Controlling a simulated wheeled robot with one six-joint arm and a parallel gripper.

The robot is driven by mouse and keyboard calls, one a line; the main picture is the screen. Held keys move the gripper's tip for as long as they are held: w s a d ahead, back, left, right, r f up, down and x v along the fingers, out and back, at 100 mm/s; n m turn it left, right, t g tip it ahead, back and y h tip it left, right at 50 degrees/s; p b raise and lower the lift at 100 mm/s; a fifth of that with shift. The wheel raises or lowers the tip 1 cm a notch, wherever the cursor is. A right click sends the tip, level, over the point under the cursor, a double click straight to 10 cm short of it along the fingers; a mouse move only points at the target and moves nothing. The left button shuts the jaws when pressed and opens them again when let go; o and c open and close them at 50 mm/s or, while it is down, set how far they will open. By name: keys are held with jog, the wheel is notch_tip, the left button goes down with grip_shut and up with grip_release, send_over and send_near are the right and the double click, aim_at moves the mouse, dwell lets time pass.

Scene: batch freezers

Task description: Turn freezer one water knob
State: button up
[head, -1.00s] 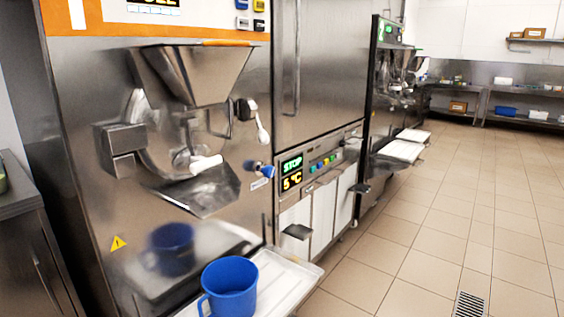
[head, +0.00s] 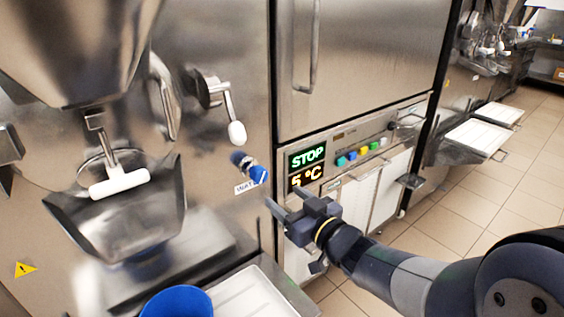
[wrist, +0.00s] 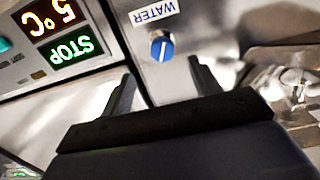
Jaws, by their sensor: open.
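The blue water knob (head: 257,173) sticks out of the steel front of the near freezer, with a small "WATER" label beside it. In the wrist view the round blue knob (wrist: 162,46) shows a white line that stands nearly upright, next to the label (wrist: 153,13). My gripper (head: 285,200) is to the right of and a little below the knob in the head view. It is open and empty. In the wrist view its two fingers (wrist: 160,82) point toward the panel, with the knob beyond and between them, apart from both.
A lit display (head: 307,165) reads STOP and 5 °C beside a row of coloured buttons. A crank with a white handle (head: 236,133) is just above the knob. A hopper and chute with a white handle (head: 119,184) and a blue jug (head: 177,302) are at left.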

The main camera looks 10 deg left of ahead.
aim_at(262, 178)
jog(key=x, duration=0.3)
jog(key=b+x, duration=0.1)
jog(key=x, duration=0.7)
jog(key=shift+r, duration=0.3)
jog(key=c, duration=1)
